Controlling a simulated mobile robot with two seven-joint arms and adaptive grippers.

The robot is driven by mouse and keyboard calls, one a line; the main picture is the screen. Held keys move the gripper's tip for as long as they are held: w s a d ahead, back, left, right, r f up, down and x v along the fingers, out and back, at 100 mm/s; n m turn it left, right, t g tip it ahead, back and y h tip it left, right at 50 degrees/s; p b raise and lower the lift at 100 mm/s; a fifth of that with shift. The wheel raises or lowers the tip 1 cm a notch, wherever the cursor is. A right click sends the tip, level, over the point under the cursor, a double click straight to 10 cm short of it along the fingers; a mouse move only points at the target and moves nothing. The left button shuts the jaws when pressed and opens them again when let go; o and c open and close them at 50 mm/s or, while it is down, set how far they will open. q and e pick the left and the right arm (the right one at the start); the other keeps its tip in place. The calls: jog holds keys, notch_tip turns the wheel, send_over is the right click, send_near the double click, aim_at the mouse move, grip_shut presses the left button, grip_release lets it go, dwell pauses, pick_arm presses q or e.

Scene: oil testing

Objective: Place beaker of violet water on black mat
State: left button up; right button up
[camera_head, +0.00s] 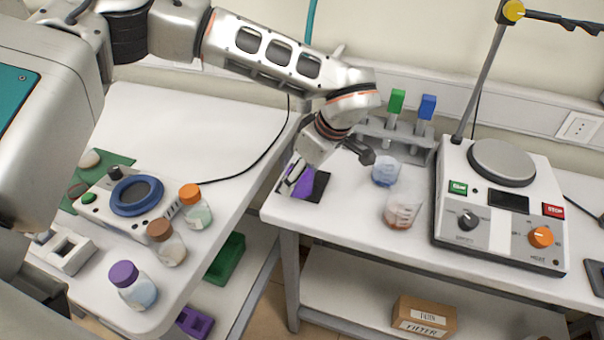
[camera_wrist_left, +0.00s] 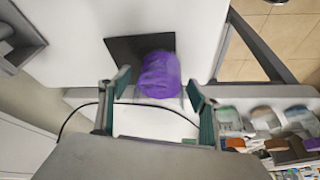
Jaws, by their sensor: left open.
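The beaker of violet water (camera_head: 299,181) is at the left part of the black mat (camera_head: 319,187), partly hidden by my gripper in the head view. In the left wrist view the violet beaker (camera_wrist_left: 160,75) overlaps a corner of the black mat (camera_wrist_left: 124,48); I cannot tell whether its whole base rests on the mat. My left gripper (camera_head: 328,166) is open above the mat. In the left wrist view its two fingers (camera_wrist_left: 158,88) are apart, one on each side of the beaker, with gaps visible. My right gripper is not in view.
Right of the mat stand a beaker of blue liquid (camera_head: 386,171), a beaker with reddish liquid (camera_head: 402,208), a grey rack (camera_head: 372,126) and a hotplate stirrer (camera_head: 480,225). The left table (camera_head: 225,115) holds several capped bottles. A gap separates the tables.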

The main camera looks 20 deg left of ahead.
pick_arm(q)
jog(key=v, duration=1.2)
jog(key=shift+r, duration=0.2)
jog(key=shift+a, duration=0.1)
jog(key=shift+s, duration=0.1)
